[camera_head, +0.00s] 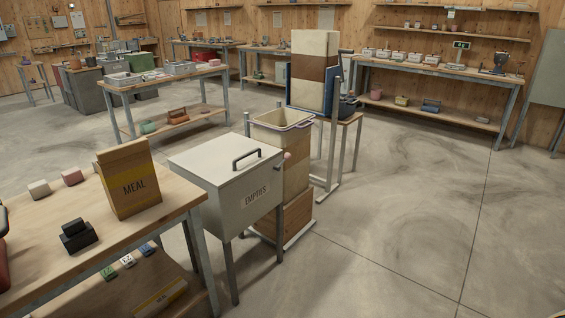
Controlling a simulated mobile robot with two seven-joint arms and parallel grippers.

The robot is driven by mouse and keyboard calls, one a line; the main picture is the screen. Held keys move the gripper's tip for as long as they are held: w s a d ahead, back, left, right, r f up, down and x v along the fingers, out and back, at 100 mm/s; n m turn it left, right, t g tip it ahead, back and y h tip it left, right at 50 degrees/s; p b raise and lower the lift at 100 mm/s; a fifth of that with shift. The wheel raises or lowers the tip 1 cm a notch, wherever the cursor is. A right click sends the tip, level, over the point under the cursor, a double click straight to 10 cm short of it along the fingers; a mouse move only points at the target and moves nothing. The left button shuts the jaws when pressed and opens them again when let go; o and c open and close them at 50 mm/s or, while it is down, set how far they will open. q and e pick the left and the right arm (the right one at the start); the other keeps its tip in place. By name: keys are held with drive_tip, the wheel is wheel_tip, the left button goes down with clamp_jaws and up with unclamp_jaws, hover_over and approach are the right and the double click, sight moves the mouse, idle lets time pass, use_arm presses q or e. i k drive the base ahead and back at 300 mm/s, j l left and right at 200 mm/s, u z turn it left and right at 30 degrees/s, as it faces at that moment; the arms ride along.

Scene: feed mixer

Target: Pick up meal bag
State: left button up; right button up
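The meal bag (130,179) is a brown paper bag with a yellow band and the word MEAL. It stands upright on the near wooden table (185,198), close to the table's far right corner. A second bag with a yellow band (160,299) lies on the shelf below, and its label is hard to read.
A small black object (78,236) and light and pink blocks (39,189) share the tabletop. A grey lidded bin marked EMPTIES (225,177) stands right of the table. A cream tub (283,125) on a wooden stand is behind it. Open floor (400,230) lies to the right.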

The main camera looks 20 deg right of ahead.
sight(129, 176)
drive_tip(key=l+u, duration=0.1)
drive_tip(key=u, duration=0.25)
drive_tip(key=i+l+u, duration=0.2)
drive_tip(key=l+u, duration=0.2)
drive_tip(key=l, duration=0.25)
drive_tip(key=l+u, duration=0.15)
drive_tip(key=l, duration=0.2)
drive_tip(key=i+l+u, duration=0.15)
drive_tip(key=l, duration=0.95)
drive_tip(key=l+u, duration=0.15)
drive_tip(key=l, duration=0.95)
drive_tip(key=i, duration=0.05)
